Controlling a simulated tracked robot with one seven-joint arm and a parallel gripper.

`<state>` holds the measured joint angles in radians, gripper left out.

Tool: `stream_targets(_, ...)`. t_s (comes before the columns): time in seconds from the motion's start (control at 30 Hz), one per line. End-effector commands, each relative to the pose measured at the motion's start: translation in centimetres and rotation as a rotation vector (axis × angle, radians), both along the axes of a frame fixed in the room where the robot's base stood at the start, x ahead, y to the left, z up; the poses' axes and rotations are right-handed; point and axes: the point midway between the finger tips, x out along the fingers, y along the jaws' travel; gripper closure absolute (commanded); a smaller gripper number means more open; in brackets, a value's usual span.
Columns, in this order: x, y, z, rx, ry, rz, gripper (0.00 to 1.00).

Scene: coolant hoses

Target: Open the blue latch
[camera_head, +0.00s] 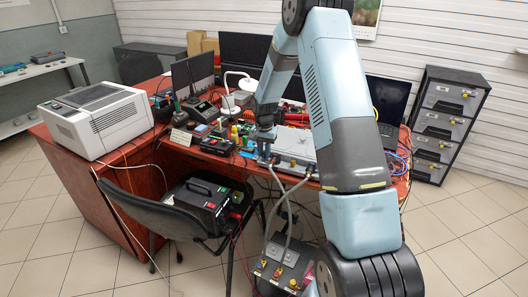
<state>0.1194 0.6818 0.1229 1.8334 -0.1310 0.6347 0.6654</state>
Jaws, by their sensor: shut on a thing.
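My gripper (264,152) points down at the front left end of a flat silver unit (294,146) on the red desk. It is shut on a small part there, which its fingers mostly cover. I cannot make out the blue latch for certain at this size. Two grey hoses (277,182) run from the front of the silver unit. They curve down to a dark box (285,268) on the floor with red and yellow fittings.
My arm spans the middle and right of the view. A black chair (160,212) with a black case (209,203) stands before the red desk (92,195). Tools, monitors and a lamp (237,82) crowd the desktop. A white printer (98,118) is at left, a drawer cabinet (445,122) at right.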

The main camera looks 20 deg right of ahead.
Motion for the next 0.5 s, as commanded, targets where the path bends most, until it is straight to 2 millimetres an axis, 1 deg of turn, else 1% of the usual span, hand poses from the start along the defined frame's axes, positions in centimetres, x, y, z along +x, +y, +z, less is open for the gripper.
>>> stream_targets(0.03,0.02,0.03,0.02,0.0,0.0,0.0,0.9)
stream_targets(0.13,0.02,0.03,0.02,0.001,-0.001,0.0,1.0)
stream_targets(0.37,0.03,0.09,0.03,-0.001,-0.001,-0.015,1.0)
stream_targets(0.5,0.04,0.13,0.04,-0.001,-0.001,-0.113,1.0)
